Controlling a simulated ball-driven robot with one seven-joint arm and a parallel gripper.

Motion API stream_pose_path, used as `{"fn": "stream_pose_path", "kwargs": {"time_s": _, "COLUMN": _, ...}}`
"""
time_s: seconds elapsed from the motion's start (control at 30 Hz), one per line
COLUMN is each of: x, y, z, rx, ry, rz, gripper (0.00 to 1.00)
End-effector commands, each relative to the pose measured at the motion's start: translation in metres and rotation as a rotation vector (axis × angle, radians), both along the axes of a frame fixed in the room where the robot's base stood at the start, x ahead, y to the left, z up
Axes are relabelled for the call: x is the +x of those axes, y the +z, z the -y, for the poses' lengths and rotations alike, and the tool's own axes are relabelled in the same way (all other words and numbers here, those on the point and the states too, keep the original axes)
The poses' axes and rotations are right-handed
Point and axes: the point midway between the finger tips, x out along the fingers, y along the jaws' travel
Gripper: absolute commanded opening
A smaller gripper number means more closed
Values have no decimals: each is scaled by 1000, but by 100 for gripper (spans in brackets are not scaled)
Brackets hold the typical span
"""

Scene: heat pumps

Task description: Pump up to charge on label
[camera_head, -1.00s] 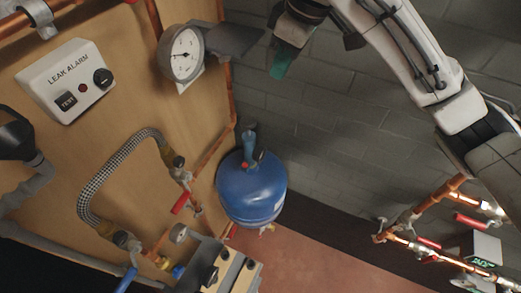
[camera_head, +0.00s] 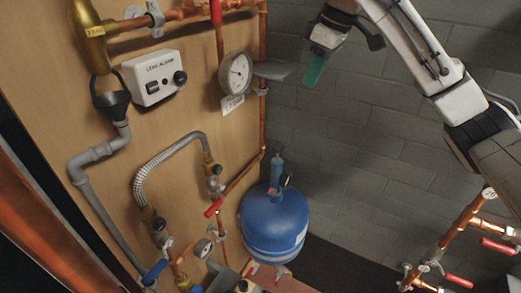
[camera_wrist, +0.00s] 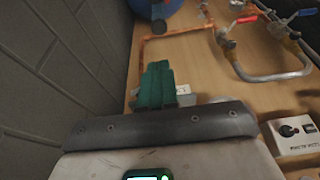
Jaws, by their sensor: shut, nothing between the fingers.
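A round white-faced gauge (camera_head: 236,73) is fixed to the wooden panel, with a white label (camera_head: 232,104) just under it; its writing is too small to read. A blue vessel (camera_head: 272,228) stands below and right of the panel, with a grey-blue fitting on top. Part of the vessel shows in the wrist view (camera_wrist: 155,7). A red-handled valve (camera_head: 214,207) and a braided hose (camera_head: 160,161) are left of the vessel. My gripper (camera_head: 314,72), with green fingers, is up by the grey wall, right of the gauge. It is shut and empty. Its fingers show in the wrist view (camera_wrist: 154,86).
A white leak alarm box (camera_head: 154,76), a black funnel (camera_head: 111,103) and grey drain pipe are on the panel's left. Copper pipes with red valve handles (camera_head: 497,246) are at the lower right. A grey shelf-like plate (camera_head: 274,70) juts out beside the gauge.

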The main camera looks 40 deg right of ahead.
Motion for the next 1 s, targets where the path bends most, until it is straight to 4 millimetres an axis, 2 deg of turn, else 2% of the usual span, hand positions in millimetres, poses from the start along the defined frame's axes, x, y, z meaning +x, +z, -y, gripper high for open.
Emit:
{"fn": "stream_pose_path", "kwargs": {"time_s": 0.33, "x": -1, "y": 0, "z": 2, "rx": 0, "ry": -4, "rz": 0, "gripper": 0}}
{"fn": "stream_pose_path", "kwargs": {"time_s": 0.47, "x": 1, "y": -5, "z": 2, "rx": 2, "ry": -4, "rz": -1, "gripper": 0}}
{"fn": "stream_pose_path", "kwargs": {"time_s": 0.67, "x": 8, "y": -33, "z": -2, "rx": 5, "ry": -4, "rz": -2, "gripper": 0}}
{"fn": "stream_pose_path", "kwargs": {"time_s": 1.0, "x": 27, "y": -100, "z": -10, "rx": 7, "ry": -3, "rz": -2, "gripper": 0}}
